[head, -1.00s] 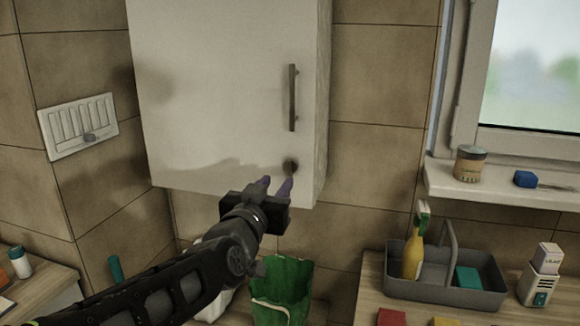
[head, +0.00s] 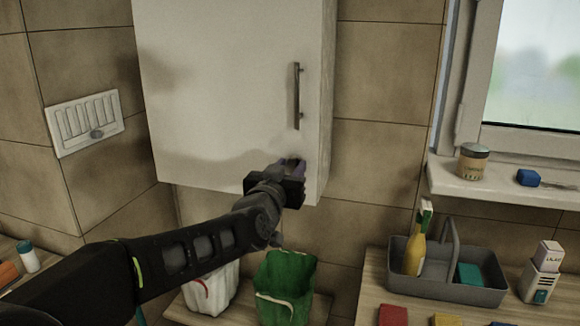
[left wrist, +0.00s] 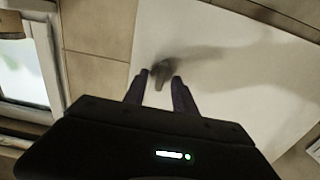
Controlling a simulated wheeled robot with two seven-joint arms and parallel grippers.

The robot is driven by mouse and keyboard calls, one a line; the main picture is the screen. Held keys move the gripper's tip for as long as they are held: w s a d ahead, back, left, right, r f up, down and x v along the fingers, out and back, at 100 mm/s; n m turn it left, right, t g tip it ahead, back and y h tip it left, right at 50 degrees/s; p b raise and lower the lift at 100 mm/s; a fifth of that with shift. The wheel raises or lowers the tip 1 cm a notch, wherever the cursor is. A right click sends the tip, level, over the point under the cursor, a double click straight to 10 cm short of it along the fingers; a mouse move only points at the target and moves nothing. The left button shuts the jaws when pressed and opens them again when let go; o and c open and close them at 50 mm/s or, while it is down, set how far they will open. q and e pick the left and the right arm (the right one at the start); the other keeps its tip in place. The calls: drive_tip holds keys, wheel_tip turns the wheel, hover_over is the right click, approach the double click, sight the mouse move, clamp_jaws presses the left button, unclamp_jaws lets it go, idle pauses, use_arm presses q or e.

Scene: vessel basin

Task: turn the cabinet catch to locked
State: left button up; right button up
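The white wall cabinet (head: 220,90) hangs closed, with a vertical bar handle (head: 297,96) near its right edge. The dark catch (left wrist: 162,72) sits on the door's lower right corner; in the head view my gripper mostly hides it. My left gripper (head: 290,167) is at the catch, its purple-tinted fingers pointing at the door. In the left wrist view the fingers (left wrist: 159,82) are apart, one on each side of the catch's knob. I cannot tell whether they touch it. My right gripper is not in view.
Below stand a green bin (head: 285,290) and a white bin (head: 212,290). A grey caddy (head: 445,288) with a yellow bottle (head: 415,252) is on the counter at right. A jar (head: 473,161) stands on the window sill. A vent (head: 84,122) is on the left wall.

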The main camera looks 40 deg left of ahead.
use_arm(q)
drive_tip(key=shift+c, duration=0.2)
clamp_jaws()
idle(0.5)
